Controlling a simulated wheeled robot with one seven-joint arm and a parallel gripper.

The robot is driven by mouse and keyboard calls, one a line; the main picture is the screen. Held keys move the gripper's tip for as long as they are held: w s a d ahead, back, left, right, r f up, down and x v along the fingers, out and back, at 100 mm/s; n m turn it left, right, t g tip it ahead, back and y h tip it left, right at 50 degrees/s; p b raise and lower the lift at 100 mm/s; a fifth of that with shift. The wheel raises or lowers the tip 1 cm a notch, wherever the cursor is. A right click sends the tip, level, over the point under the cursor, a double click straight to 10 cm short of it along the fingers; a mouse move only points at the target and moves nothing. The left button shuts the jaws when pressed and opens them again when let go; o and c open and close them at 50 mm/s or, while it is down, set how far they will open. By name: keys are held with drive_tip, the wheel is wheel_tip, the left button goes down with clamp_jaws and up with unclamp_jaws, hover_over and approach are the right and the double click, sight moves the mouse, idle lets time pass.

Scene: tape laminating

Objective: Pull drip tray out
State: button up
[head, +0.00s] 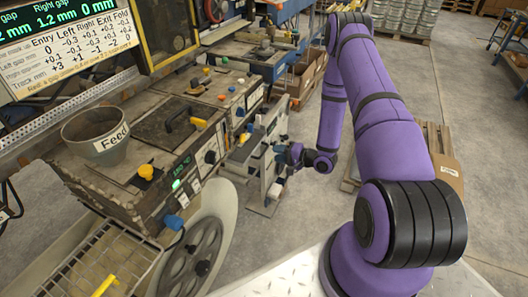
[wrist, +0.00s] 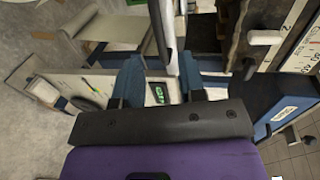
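My gripper (head: 284,155) is at the side of the machine, by an upright grey metal frame (head: 262,172). In the wrist view my gripper (wrist: 160,72) has its two blue fingers apart. A pale upright bar (wrist: 170,35) shows in the gap between them, nearer the right finger; I cannot tell whether they touch. A light grey tray-like part (wrist: 112,27) lies beyond the fingers at upper left. I cannot tell for certain which part is the drip tray; a low grey ledge (head: 236,166) beside the frame may belong to it.
The machine bench (head: 150,195) with knobs and a grey funnel (head: 95,133) marked "Feed" fills the left. A large wheel (head: 190,262) stands below it. A cardboard box (head: 446,170) stands behind my arm. Open concrete floor (head: 290,215) lies in front of the frame.

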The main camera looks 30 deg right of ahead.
sight(264, 151)
drive_tip(key=x, duration=0.6)
drive_tip(key=shift+w+a+f, duration=0.1)
drive_tip(key=shift+w+a, duration=0.05)
drive_tip(key=shift+w, duration=0.15)
drive_tip(key=shift+c, duration=0.4)
clamp_jaws()
